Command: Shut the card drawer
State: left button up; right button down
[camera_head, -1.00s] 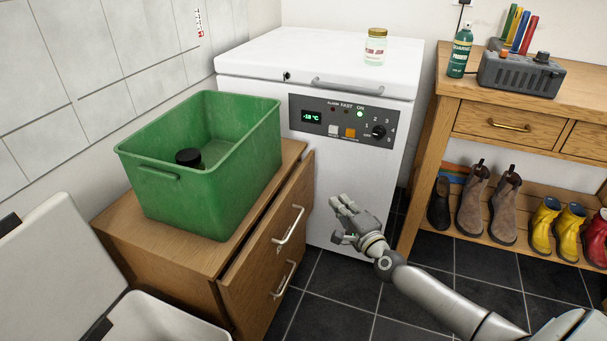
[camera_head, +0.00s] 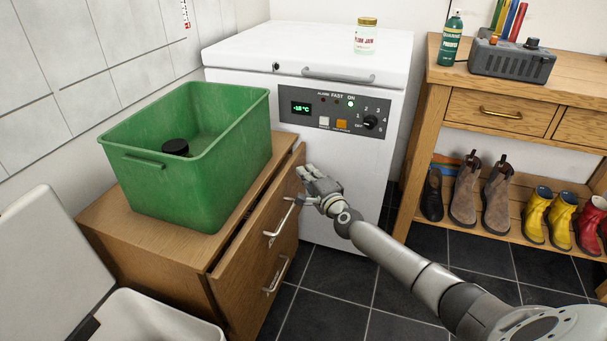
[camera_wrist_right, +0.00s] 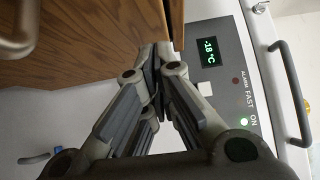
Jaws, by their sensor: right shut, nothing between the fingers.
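The card drawer (camera_head: 250,228) is the upper drawer of a wooden cabinet (camera_head: 150,255). Its front stands out from the cabinet, with a dark gap along its top edge, so it is partly open. Its metal handle (camera_head: 281,222) faces right. My right gripper (camera_head: 303,178) is at the far end of the drawer front, near its top corner. In the right wrist view, the shut, empty fingertips (camera_wrist_right: 155,52) are close against the edge of the wooden front (camera_wrist_right: 85,38). I cannot tell whether they touch it. My left gripper is not in view.
A green crate (camera_head: 238,160) with a dark round object (camera_head: 175,147) inside stands on the cabinet. A white freezer (camera_head: 345,190) with a jar (camera_head: 365,38) on top stands behind. A bench (camera_head: 450,78) with boots beneath is at right. A white bin (camera_head: 150,318) is front left.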

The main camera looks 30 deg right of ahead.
aim_at(291, 169)
jog(key=shift+w+a, duration=0.35)
jog(key=shift+w, duration=0.1)
jog(key=w+a, duration=0.2)
jog(key=shift+w+a, duration=0.25)
jog(key=shift+w, duration=0.1)
jog(key=shift+r, duration=0.1)
